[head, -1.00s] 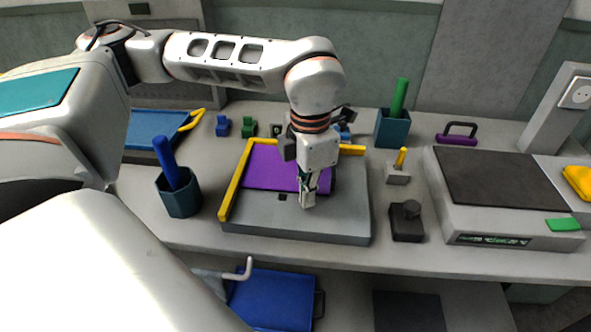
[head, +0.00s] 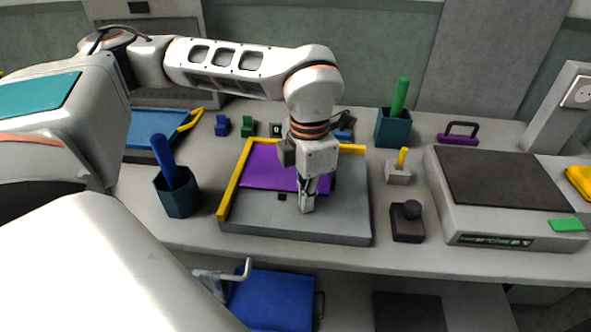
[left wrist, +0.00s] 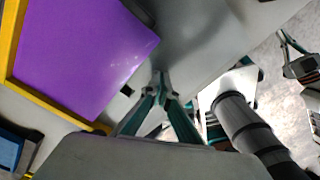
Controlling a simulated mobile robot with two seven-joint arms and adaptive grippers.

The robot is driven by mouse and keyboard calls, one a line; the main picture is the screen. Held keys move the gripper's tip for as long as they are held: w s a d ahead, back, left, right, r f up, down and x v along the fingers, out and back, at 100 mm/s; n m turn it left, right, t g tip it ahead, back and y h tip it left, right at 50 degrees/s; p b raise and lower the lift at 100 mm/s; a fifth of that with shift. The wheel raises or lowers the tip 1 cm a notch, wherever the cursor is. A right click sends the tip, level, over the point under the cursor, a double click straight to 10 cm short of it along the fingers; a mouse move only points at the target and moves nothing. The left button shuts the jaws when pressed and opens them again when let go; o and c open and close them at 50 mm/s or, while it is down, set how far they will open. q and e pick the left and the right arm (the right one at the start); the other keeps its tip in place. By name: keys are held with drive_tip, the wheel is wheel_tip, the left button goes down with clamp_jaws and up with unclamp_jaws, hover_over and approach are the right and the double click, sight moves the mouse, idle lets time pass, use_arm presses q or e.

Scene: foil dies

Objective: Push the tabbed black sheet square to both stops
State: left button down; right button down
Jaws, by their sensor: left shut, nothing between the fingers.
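A purple sheet (head: 268,167) lies on a grey plate (head: 340,220), inside the corner of two yellow stops, one on the left (head: 231,186) and one at the back (head: 351,149). A small black tab (head: 282,197) shows at the sheet's front edge, also in the left wrist view (left wrist: 127,91). No whole black sheet shows; I cannot tell whether one lies under the purple. My left gripper (head: 306,208) is shut and empty, its tips low over the plate just off the sheet's front right. In the left wrist view its tips (left wrist: 160,85) are right of the tab.
A teal cup with a blue rod (head: 178,195) stands left of the plate. A black block with a knob (head: 407,222) and a grey block with a yellow peg (head: 398,172) stand right of it, before a large grey machine (head: 500,215). A teal holder (head: 393,128) stands behind.

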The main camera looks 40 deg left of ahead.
drive_tip(key=shift+w+r, duration=0.35)
drive_tip(key=shift+w, duration=0.15)
drive_tip(key=shift+s+f, duration=0.15)
drive_tip(key=shift+s, duration=0.35)
use_arm(q)
drive_tip(key=shift+w, duration=0.1)
drive_tip(key=shift+w+a, duration=0.6)
drive_tip(key=shift+w, duration=0.3)
use_arm(e)
drive_tip(key=shift+w+r, duration=0.4)
drive_tip(key=shift+w, duration=0.15)
use_arm(q)
drive_tip(key=shift+r+p, duration=0.1)
drive_tip(key=shift+p, duration=0.2)
use_arm(e)
drive_tip(key=shift+s+f, duration=0.1)
drive_tip(key=shift+s, duration=0.2)
use_arm(q)
drive_tip(key=shift+s+d, duration=0.1)
